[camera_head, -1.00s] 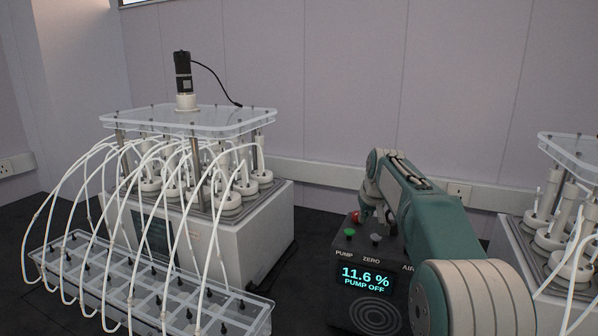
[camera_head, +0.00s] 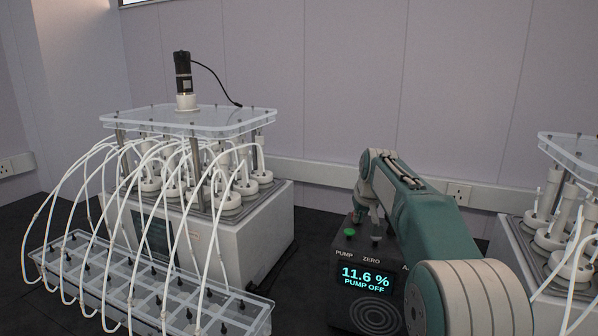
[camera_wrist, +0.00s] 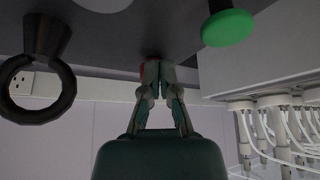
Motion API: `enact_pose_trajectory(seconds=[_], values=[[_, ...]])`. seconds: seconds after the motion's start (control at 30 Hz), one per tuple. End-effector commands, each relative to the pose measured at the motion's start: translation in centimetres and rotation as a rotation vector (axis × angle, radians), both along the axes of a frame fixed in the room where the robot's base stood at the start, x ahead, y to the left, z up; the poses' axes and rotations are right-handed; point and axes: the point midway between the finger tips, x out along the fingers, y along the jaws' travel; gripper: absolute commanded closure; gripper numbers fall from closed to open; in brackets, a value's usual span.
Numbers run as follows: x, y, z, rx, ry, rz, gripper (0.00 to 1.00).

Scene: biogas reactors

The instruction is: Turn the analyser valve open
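The analyser (camera_head: 352,268) is a dark box on the bench, with a display reading "11.6 %" and "PUMP OFF". A green knob (camera_head: 349,232) stands on its top above the word PUMP and shows large in the wrist view (camera_wrist: 228,27). My gripper (camera_wrist: 160,68) points at the analyser's top, with its fingertips drawn together. A small red part (camera_wrist: 143,70) shows at the left fingertip, mostly hidden behind it. It may be the valve's handle; I cannot tell whether the fingers hold it. In the head view my arm covers that spot.
A black ring-shaped part (camera_wrist: 38,88) stands left of my gripper in the wrist view. A white reactor unit (camera_head: 215,235) with tubes and a clear tray (camera_head: 150,290) stand left of the analyser. Another unit (camera_head: 530,260) is at right.

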Motion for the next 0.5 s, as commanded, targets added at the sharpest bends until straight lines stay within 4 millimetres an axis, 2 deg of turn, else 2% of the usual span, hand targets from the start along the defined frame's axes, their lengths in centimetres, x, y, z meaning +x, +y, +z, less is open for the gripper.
enact_pose_trajectory(seconds=[0.27, 0.5], values=[[0.01, 0.04, 0.00, 0.000, -0.001, 0.000, 1.00], [-0.74, 0.08, 0.01, 0.000, 0.000, 0.000, 1.00]])
